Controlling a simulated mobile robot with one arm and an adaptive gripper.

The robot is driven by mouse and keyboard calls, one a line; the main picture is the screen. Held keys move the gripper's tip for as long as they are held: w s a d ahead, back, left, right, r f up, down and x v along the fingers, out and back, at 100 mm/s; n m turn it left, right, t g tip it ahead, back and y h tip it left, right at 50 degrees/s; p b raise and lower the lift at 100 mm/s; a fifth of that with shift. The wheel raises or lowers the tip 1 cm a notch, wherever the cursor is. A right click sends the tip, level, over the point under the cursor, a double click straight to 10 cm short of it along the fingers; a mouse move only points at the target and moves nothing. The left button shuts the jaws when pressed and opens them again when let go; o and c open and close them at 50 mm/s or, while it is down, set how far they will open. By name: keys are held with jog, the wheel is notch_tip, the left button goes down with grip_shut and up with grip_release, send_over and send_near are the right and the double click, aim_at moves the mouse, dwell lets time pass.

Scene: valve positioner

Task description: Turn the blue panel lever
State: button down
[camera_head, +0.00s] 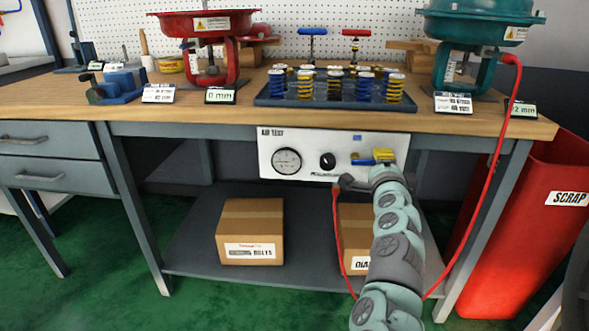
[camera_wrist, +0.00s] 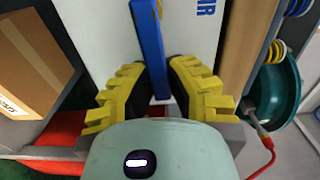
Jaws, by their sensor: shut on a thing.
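The blue panel lever (camera_wrist: 149,45) is a long flat bar standing out against the white test panel in the wrist view. In the head view a short piece of the lever (camera_head: 362,162) shows at the right side of the panel, left of my gripper's yellow pad. My gripper (camera_wrist: 162,90) has yellow ribbed, black-faced fingers on both sides of the bar's lower end and is shut on it. In the head view my gripper (camera_head: 376,159) is at the panel, and it hides the rest of the lever.
The white panel (camera_head: 318,142) carries a round gauge (camera_head: 287,161) and a black knob (camera_head: 327,160). The wooden bench top (camera_head: 420,122) overhangs above. A red hose (camera_head: 497,150) hangs on the right, near a red scrap bin (camera_head: 530,220). A cardboard box (camera_head: 250,222) stands on the shelf below.

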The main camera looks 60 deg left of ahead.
jog(key=shift+f+m, duration=0.2)
jog(key=shift+m, duration=0.2)
jog(key=c, duration=0.9)
grip_release()
jog(key=shift+c, duration=0.2)
jog(key=shift+s, duration=0.1)
jog(key=v, duration=1.2)
